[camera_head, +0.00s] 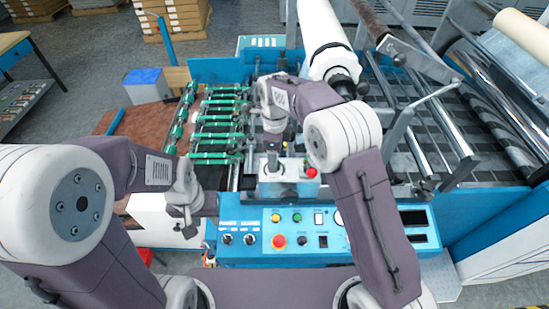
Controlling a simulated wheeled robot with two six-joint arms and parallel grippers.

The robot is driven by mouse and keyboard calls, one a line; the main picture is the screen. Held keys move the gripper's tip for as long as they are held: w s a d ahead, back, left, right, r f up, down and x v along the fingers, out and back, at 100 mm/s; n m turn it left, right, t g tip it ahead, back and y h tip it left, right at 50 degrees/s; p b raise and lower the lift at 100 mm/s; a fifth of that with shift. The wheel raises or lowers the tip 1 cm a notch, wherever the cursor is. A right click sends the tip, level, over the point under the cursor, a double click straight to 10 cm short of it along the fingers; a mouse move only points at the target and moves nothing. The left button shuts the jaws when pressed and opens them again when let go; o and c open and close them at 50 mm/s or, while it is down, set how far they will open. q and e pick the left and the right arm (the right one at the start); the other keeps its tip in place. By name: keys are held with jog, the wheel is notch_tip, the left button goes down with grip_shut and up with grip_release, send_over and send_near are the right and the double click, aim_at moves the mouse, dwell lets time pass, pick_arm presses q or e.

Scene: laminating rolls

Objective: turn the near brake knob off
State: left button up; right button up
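The blue control panel (320,258) stands in front of me. Two small dark knobs sit at its left end under white labels: a left knob (227,239) and a right knob (250,239).
The panel also has a red stop button (279,241), a yellow button (276,217) and a green button (297,217). The grey box (287,188) has a red button on top. Green rollers (215,135) lie behind left. A white roll (325,40) stands behind.

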jog(key=shift+w+f, duration=0.2)
jog(key=shift+f, duration=0.9)
jog(key=shift+s+f, duration=0.15)
jog(key=shift+s, duration=0.3)
jog(key=shift+w, duration=0.2)
grip_shut()
jog(key=shift+p, duration=0.3)
